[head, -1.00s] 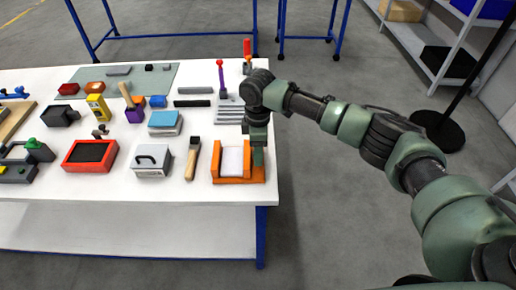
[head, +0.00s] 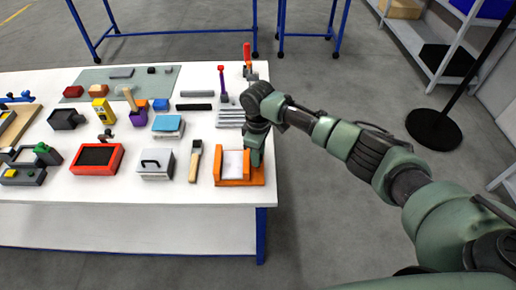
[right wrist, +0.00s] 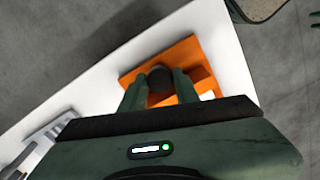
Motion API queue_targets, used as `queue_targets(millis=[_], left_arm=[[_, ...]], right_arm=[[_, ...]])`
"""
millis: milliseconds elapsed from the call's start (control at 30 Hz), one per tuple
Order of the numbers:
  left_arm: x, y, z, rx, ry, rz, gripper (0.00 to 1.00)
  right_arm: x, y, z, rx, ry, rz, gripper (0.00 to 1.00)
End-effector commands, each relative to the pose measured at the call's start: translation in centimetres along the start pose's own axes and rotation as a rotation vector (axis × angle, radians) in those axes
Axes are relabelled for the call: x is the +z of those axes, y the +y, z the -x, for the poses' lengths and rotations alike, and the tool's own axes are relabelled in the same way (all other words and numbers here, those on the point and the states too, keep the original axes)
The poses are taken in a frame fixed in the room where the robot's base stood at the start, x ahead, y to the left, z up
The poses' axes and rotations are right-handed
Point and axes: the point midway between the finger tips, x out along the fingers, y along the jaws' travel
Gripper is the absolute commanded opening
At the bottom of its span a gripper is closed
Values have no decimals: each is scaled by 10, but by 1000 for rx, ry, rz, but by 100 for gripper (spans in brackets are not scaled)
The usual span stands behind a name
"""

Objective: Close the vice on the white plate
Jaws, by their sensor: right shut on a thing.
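The orange vice (head: 228,183) stands at the near right corner of the white table. The white plate (head: 233,163) is upright or leaning between its jaws; any small gap to the right jaw is too fine to tell. My right gripper (head: 255,157) is at the vice's right side, fingers pointing down. In the right wrist view, my right gripper (right wrist: 158,84) has its fingers on both sides of a dark round knob (right wrist: 160,78) over the orange vice (right wrist: 185,50) and is shut on it. A white bit (right wrist: 207,96) shows beside one finger. My left gripper is out of view.
A brush (head: 195,161) and a grey box with a handle (head: 156,164) lie left of the vice. Grey bars (head: 230,117) and a red-handled tool (head: 247,57) are behind it. The table's right edge is close to the vice, with open floor beyond.

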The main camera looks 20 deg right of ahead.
Motion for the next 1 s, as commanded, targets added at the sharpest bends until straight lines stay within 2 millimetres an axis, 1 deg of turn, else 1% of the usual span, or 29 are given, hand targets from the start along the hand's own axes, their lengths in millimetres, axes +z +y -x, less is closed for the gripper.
queue_targets(millis=[267,300,333,367,633,733,867,1000], left_arm=[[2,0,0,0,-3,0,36],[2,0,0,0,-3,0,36],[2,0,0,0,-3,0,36],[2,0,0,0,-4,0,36],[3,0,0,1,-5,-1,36],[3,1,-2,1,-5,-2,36],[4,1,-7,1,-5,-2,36],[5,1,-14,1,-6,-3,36]], right_arm=[[-1,1,1,3,4,-7,0],[-1,1,1,3,4,-7,39],[-1,1,1,3,4,-6,47],[-1,1,1,3,4,-6,52],[0,1,1,2,2,-5,52],[-1,1,4,2,2,-5,52],[-1,1,20,4,4,-4,52],[-2,1,45,3,6,-4,52]])
